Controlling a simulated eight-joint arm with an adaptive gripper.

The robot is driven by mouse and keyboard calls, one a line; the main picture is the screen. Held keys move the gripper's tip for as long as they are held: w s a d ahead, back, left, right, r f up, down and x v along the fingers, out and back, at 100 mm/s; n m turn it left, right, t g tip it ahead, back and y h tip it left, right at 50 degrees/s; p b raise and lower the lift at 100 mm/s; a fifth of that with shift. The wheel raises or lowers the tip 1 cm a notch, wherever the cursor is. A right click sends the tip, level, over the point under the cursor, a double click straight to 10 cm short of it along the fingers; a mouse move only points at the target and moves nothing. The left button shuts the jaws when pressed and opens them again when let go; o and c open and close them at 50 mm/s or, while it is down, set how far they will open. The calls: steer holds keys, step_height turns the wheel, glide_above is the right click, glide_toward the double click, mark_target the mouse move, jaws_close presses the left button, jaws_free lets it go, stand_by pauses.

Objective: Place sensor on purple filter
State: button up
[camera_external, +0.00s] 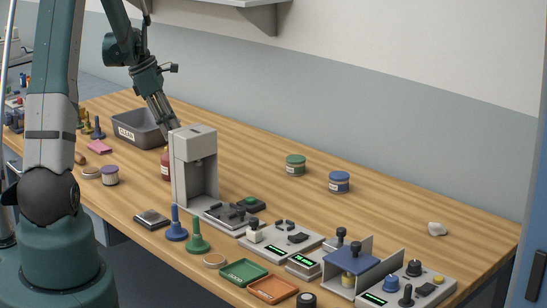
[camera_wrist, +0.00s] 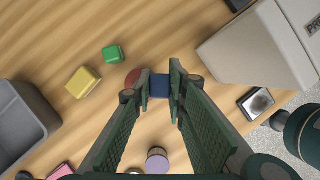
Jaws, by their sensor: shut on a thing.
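My gripper (camera_wrist: 160,78) is shut on a small dark blue block (camera_wrist: 159,87), held between the fingertips; I cannot tell for certain that this is the sensor. The purple filter, a short cylinder with a purple top (camera_wrist: 157,161), stands at the lower middle of the wrist view, apart from the block. In the external view the purple filter (camera_external: 110,176) stands near the table's left edge, beside a flat round tin. My gripper (camera_external: 171,127) there is partly behind the grey press tower, and the held block is hidden.
The grey press tower (camera_external: 196,165) stands close to my gripper. A red jar (camera_external: 165,163) is beside it. A grey bin (camera_external: 140,128) lies behind. Yellow (camera_wrist: 83,82) and green (camera_wrist: 112,54) blocks lie on the table. A black-framed square pad (camera_wrist: 256,103) is at right.

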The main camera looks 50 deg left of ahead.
steer(key=s+a+r+n+y+p, duration=0.1)
steer(key=s+a+n, duration=0.2)
steer(key=s+a, duration=1)
steer(key=s, duration=0.3)
steer(key=shift+s+a+r+t, duration=0.15)
steer(key=shift+r+t, duration=0.1)
steer(key=shift+t, duration=0.15)
glide_toward(115, 167)
steer(key=shift+w+d+f, duration=0.35)
steer(key=shift+w+d, duration=0.15)
steer(key=shift+w, duration=0.35)
steer(key=shift+f, duration=0.1)
steer(key=shift+f+p, duration=0.3)
steer(key=shift+f, duration=1.7)
steer(key=shift+f, duration=0.2)
steer(key=o, duration=0.8)
steer(key=shift+o, duration=0.2)
steer(key=shift+r, duration=0.25)
